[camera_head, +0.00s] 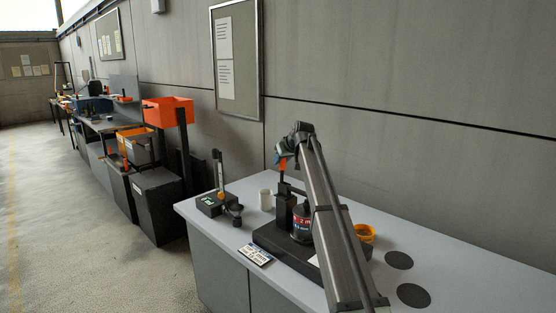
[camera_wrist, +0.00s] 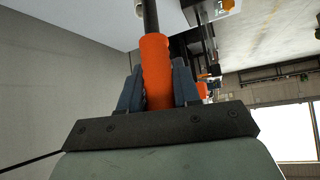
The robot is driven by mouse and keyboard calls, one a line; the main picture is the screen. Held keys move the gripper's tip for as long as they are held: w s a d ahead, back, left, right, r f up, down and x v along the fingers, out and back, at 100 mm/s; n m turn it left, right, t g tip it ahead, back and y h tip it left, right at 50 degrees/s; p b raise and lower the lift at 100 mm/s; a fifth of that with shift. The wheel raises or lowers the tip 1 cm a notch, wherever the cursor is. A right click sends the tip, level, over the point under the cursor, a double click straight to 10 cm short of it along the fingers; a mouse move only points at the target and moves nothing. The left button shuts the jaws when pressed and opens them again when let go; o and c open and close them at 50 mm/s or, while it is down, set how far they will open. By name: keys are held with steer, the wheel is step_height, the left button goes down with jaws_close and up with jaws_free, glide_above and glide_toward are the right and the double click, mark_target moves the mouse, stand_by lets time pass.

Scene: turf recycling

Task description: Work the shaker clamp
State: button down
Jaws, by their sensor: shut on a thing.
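The shaker clamp has a black post (camera_head: 284,208) on a dark base (camera_head: 268,238) on the grey bench. Its orange lever handle (camera_head: 283,163) stands nearly upright above the post. My gripper (camera_head: 286,158) comes down over the top of the handle. In the wrist view the two blue-grey fingers of my gripper (camera_wrist: 158,78) are shut on either side of the orange handle (camera_wrist: 156,62), with its black rod (camera_wrist: 150,16) running out beyond. A dark jar with a red and blue label (camera_head: 301,224) stands on the base beside the post. My arm hides part of the base and jar.
A black device with a green display (camera_head: 210,204), a white cup (camera_head: 265,200) and a small card (camera_head: 256,254) are left of the clamp. A yellow-orange bowl (camera_head: 365,233) and two dark discs, one nearer the wall (camera_head: 399,260) and one nearer the front (camera_head: 413,295), are right.

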steer(key=shift+s+d+t+y, duration=0.4)
steer(key=shift+s+d+t, duration=0.05)
steer(key=shift+s+t, duration=0.05)
steer(key=c, duration=0.9)
jaws_free()
steer(key=v, duration=1.3)
steer(key=shift+s+d+r, duration=0.2)
steer(key=shift+s+d, duration=0.05)
